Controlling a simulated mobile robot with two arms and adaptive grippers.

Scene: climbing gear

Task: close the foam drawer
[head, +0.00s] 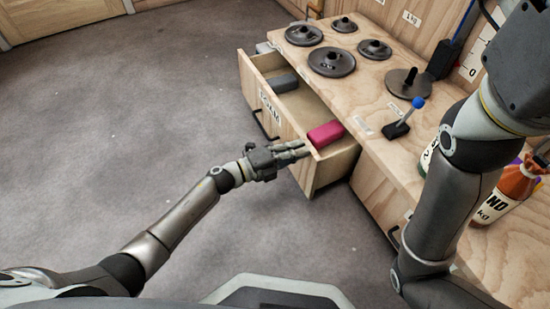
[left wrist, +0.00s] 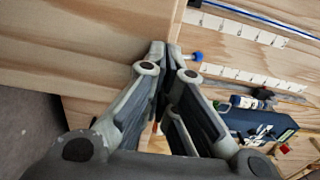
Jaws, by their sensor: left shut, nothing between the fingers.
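The foam drawer (head: 268,105) is a light wooden drawer with a FOAM label and a dark handle on its front. It stands pulled out from the wooden bench (head: 376,95). Inside lie a pink block (head: 326,133) and a grey block (head: 283,83). My left gripper (head: 304,149) is shut and empty, at the near end of the drawer front, by its top edge; I cannot tell if it touches. In the left wrist view its fingers (left wrist: 166,52) point at a pale wood panel that fills the upper left. My right arm shows at the right, but its gripper is out of view.
Several dark round discs (head: 331,61) and a blue-knobbed lever (head: 409,116) sit on the bench top. The grey floor (head: 130,130) left of the drawer is clear.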

